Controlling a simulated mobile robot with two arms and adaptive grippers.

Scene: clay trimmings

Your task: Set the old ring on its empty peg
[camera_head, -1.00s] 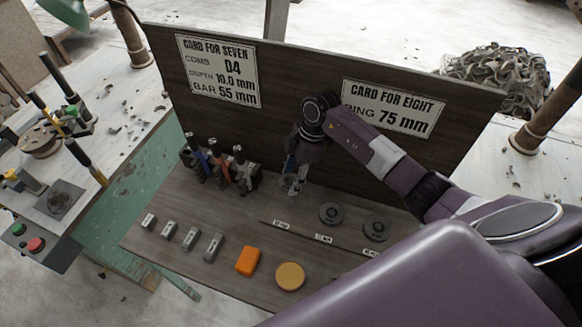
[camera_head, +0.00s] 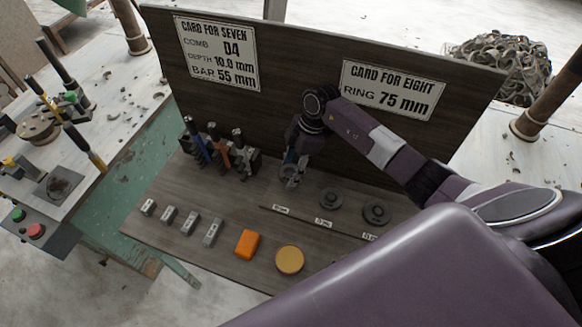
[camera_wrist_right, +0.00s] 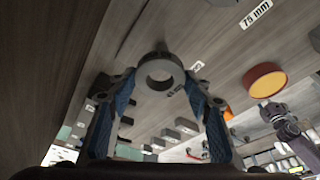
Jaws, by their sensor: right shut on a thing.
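My right gripper (camera_head: 289,177) is low over the back of the board, just left of two dark grey rings (camera_head: 330,198) (camera_head: 376,212). In the right wrist view its blue-padded fingers (camera_wrist_right: 158,88) are shut on a grey ring (camera_wrist_right: 146,78), which sits at the fingertips with its hole facing the camera. The front-left label (camera_head: 281,209) lies just in front of the gripper. A peg at that place is hidden by the gripper, and I cannot tell whether the held ring touches it. My left gripper is not in view.
Upright clamp-like tools (camera_head: 219,151) stand close left of the gripper. Several grey bars (camera_head: 190,222), an orange block (camera_head: 247,244) and a round tan disc (camera_head: 289,260) lie along the front. A dark back panel (camera_head: 300,80) with two cards rises behind.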

